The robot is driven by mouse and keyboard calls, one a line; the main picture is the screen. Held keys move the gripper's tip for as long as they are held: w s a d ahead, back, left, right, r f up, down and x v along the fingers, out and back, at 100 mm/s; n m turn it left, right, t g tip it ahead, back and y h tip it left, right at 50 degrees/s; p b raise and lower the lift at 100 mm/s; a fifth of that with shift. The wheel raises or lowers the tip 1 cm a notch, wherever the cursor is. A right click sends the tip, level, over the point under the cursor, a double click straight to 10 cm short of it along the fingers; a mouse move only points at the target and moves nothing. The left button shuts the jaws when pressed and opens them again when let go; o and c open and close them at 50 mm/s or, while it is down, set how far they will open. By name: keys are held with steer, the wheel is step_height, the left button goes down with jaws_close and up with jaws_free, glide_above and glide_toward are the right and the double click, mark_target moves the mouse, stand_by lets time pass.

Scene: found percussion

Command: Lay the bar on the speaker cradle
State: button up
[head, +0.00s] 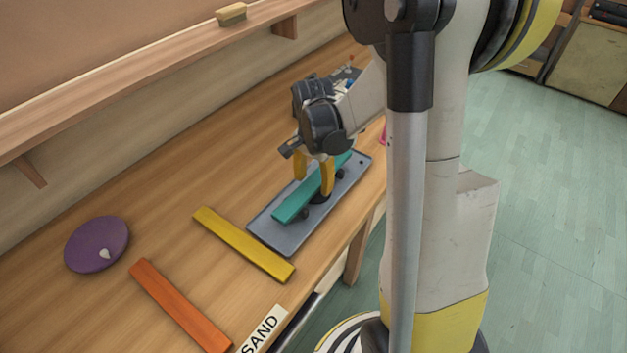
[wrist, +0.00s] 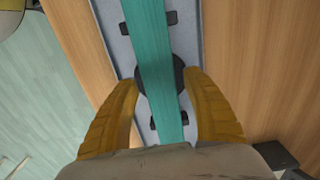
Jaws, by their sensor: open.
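A teal bar (head: 292,207) lies lengthwise over the speaker cradle (head: 270,239), a grey tray with small black supports and a round black speaker. The bar also shows in the wrist view (wrist: 152,40), crossing over the black speaker disc (wrist: 181,70) and the supports, roughly in line with the tray. My gripper (head: 313,187) is low over the cradle, pointing down. In the wrist view its yellow fingers (wrist: 163,80) are spread, one on each side of the bar, with gaps between them and it. Whether the bar touches every support is hard to tell.
A yellow bar (head: 245,244) lies beside the cradle, and an orange bar (head: 179,305) lies farther left. A purple disc (head: 97,244) is at the far left. A SAND label (head: 262,331) marks the bench's front edge. A shelf (head: 130,78) runs along the back.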

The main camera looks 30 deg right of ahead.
mark_target(313, 182)
step_height(313, 182, up, 13)
steer(key=p, duration=0.5)
steer(key=s+a+r+n+t, duration=0.7)
steer(key=s+a+n, duration=0.3)
steer(key=a+n, duration=0.3)
steer(key=shift+s+a+r+n, duration=0.25)
steer(key=shift+s+r+n, duration=0.15)
steer(key=shift+r+n, duration=0.15)
steer(key=shift+d, duration=0.1)
